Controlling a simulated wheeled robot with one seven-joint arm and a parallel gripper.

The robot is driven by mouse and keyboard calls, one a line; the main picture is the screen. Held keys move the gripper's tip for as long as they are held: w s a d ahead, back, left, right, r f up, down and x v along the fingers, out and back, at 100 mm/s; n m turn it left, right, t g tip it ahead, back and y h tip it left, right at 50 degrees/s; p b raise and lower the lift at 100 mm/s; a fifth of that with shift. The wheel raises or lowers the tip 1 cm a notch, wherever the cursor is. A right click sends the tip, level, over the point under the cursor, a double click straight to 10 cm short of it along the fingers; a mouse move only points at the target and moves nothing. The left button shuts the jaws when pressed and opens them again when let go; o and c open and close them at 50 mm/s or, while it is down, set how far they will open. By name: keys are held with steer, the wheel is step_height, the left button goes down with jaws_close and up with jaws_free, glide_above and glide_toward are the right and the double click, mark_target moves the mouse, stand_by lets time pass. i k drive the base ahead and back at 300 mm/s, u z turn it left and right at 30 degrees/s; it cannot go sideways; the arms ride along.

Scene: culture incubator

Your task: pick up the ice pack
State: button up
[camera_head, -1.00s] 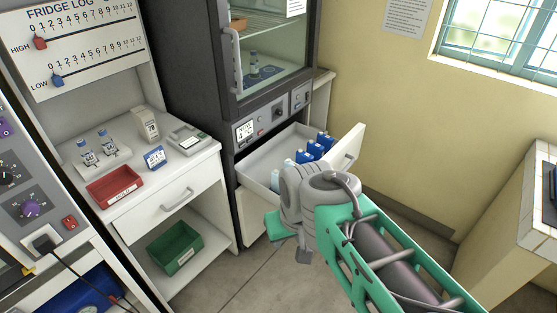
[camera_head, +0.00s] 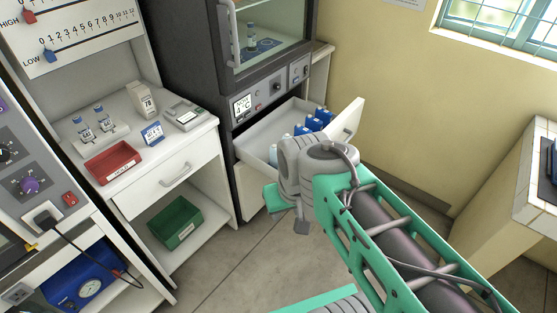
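A small grey part (camera_head: 302,227) hangs below the joint and may belong to my gripper. The fingertips cannot be made out, nor whether anything is held.
At left, a white counter (camera_head: 135,180) holds vials, a red tray (camera_head: 113,161), a blue-and-white card and a small device. A green bin (camera_head: 175,222) is on its lower shelf. A tiled bench (camera_head: 537,175) stands at right. Open floor (camera_head: 235,265) lies in front.

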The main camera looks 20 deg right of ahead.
mark_target(273, 158)
steer(key=u, duration=1.55)
steer(key=i, duration=0.9)
steer(key=z, duration=0.7)
steer(key=i, duration=0.5)
steer(key=z, duration=0.05)
